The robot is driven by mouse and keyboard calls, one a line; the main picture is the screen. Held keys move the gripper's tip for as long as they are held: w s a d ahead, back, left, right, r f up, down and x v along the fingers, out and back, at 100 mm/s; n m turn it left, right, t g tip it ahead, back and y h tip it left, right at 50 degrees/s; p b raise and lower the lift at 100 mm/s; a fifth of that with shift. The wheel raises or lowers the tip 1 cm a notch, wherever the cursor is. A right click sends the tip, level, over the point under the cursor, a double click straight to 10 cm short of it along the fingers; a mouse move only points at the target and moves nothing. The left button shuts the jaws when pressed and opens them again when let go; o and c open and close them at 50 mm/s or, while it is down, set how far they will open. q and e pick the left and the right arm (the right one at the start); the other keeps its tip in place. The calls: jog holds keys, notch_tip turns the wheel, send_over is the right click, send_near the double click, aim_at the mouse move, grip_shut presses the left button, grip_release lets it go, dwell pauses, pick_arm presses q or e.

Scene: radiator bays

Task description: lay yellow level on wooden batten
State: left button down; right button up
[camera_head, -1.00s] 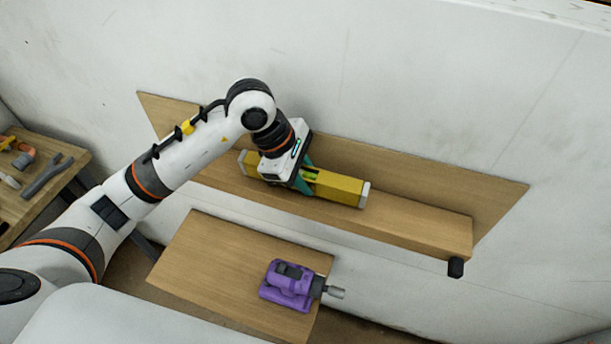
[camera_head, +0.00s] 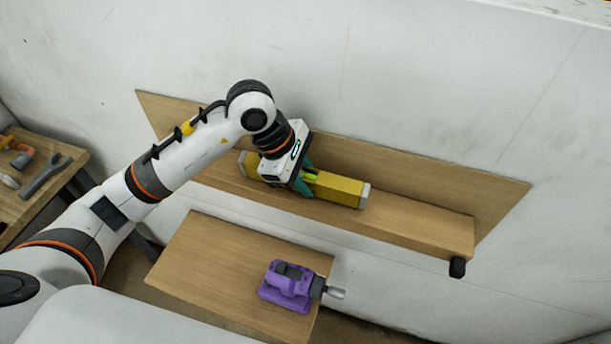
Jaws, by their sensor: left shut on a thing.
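The yellow level (camera_head: 340,189) is a long yellow bar with pale end caps. It lies lengthwise along the wooden batten (camera_head: 420,222), a wooden ledge in front of a wooden backboard on the wall. It looks to rest on the batten's top, though the contact is partly hidden. My left gripper (camera_head: 306,184), with teal fingers, is shut on the level near its middle. The gripper body hides part of the level left of the middle. My right gripper is not in view.
A bench (camera_head: 62,185) with several tools stands at the left. A black knob (camera_head: 457,267) sits under the batten's right end. The batten's right part is clear.

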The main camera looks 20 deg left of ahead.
pick_arm(q)
jog(key=shift+f+b, duration=0.3)
jog(key=c, duration=1)
grip_release()
jog(key=shift+c, duration=0.2)
